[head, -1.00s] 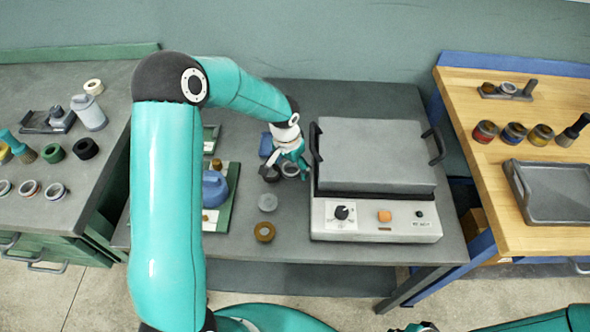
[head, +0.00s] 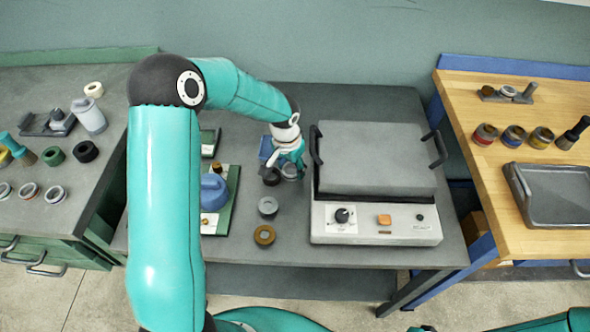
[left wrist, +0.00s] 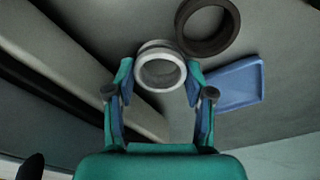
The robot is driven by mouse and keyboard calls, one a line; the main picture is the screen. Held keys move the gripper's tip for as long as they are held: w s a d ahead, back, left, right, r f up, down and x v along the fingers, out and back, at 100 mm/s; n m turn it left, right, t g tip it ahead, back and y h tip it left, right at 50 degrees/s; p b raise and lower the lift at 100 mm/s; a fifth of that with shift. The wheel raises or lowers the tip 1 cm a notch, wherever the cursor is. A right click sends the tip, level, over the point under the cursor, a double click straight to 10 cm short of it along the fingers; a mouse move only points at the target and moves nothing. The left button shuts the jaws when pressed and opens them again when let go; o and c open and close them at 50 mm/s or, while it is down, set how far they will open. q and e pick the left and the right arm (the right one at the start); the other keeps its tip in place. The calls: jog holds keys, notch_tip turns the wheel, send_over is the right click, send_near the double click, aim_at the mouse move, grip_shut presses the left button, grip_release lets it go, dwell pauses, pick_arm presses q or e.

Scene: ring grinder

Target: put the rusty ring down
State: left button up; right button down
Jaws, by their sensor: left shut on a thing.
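My left gripper (head: 290,172) is low over the grey table, just left of the grinder box. It is shut on a ring (left wrist: 160,70), which sits between its fingertips in the left wrist view. That ring looks pale grey there, and I see no clear rust on it. A second pale rim shows right behind it, and I cannot tell whether it belongs to the same ring. I cannot tell whether the held ring touches the table. A black ring (head: 271,176) lies close to its left and also shows in the left wrist view (left wrist: 233,24). My right gripper is not in view.
The grinder box (head: 375,222) with its grey lid stands to the right. A grey ring (head: 268,207) and a brown ring (head: 264,235) lie nearer the front. A blue tray (left wrist: 238,84) is behind the black ring.

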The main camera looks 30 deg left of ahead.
pick_arm(q)
notch_tip(320, 180, up, 22)
jog(key=w+a+n, duration=0.2)
jog(key=w+a+f+n, duration=0.1)
jog(key=w+a+n, duration=0.25)
jog(key=a, duration=0.35)
jog(key=shift+m+y, duration=0.25)
jog(key=shift+y, duration=0.05)
jog(key=f, duration=1.6)
jog(key=shift+a, duration=0.35)
notch_tip(320, 180, down, 5)
jog(key=shift+f+p, duration=0.1)
jog(key=shift+p, duration=0.2)
jog(key=shift+f, duration=0.1)
jog(key=o, duration=1.3)
jog(key=shift+o, duration=0.2)
